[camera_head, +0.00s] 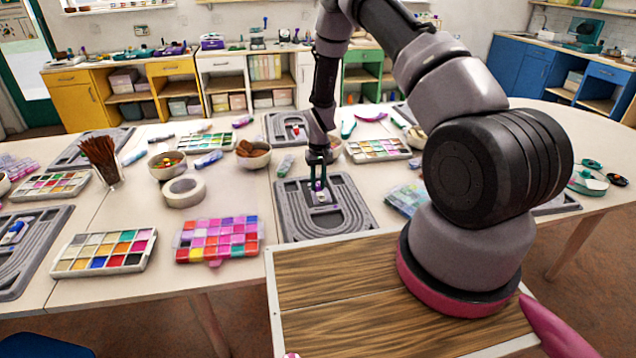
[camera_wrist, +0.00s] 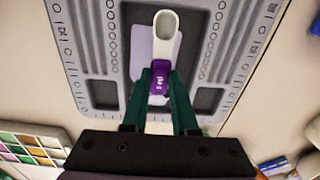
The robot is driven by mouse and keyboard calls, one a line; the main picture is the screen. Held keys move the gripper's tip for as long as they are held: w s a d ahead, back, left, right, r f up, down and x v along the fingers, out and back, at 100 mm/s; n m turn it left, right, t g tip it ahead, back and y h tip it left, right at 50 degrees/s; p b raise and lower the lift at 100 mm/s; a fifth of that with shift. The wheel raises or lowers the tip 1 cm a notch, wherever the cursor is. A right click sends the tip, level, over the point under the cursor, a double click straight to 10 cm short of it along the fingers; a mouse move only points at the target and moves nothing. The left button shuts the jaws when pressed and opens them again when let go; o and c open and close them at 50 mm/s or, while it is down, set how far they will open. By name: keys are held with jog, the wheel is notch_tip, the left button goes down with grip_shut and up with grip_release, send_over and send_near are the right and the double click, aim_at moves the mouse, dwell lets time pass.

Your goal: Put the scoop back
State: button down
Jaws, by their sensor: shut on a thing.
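The scoop (camera_wrist: 165,32) has a white bowl end and a purple handle with light lettering. My gripper (camera_wrist: 160,84) is shut on the purple handle, with a green finger on either side in the wrist view. The scoop is over the middle of a grey bead board (camera_head: 291,207) with curved grooves. A pale patch on the board lies beneath the scoop. In the head view my gripper (camera_head: 318,184) hangs above that board, and the scoop shows only small there. I cannot tell whether the scoop touches the board.
A pink and purple bead box (camera_head: 217,240) and a paint-like bead tray (camera_head: 104,251) lie left of the board. A clear colored box (camera_head: 407,198) is close on the right.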

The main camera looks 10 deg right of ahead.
jog(key=shift+f, duration=0.4)
jog(key=c, duration=0.7)
grip_release()
jog(key=shift+f, duration=0.1)
